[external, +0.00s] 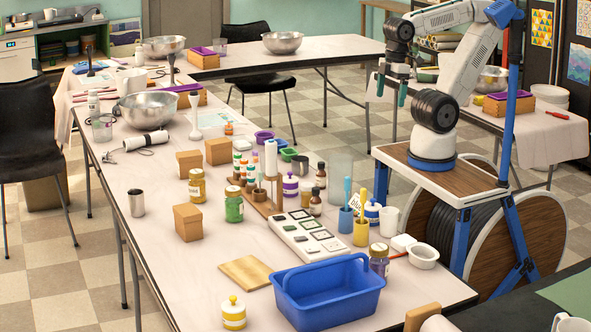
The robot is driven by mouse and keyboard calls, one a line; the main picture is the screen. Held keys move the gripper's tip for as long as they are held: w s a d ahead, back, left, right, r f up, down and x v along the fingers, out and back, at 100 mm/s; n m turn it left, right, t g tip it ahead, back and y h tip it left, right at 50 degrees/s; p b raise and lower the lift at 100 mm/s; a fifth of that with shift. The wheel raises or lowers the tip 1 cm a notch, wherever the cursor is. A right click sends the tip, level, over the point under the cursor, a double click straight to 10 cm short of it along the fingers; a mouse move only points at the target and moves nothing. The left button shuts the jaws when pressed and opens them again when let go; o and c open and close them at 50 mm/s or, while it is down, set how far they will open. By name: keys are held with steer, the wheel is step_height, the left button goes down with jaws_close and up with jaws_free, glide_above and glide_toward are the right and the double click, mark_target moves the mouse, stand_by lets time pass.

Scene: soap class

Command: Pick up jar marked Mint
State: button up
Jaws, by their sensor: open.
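Several jars stand on the long table, and their labels are too small to read, so I cannot tell which is marked Mint. My gripper (391,90) is open and empty, with teal fingertips pointing down, high and apart from the jars, toward the back right.
A blue basket (325,296) stands at the table's front. A wooden bottle rack (264,203) and a white swatch tray (306,238) crowd the middle. Amber bottles (321,176), colored cups and a clear upright panel (341,172) stand nearby. Bare table shows at the left front.

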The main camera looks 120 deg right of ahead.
steer(key=c, duration=0.5)
steer(key=shift+o, duration=0.2)
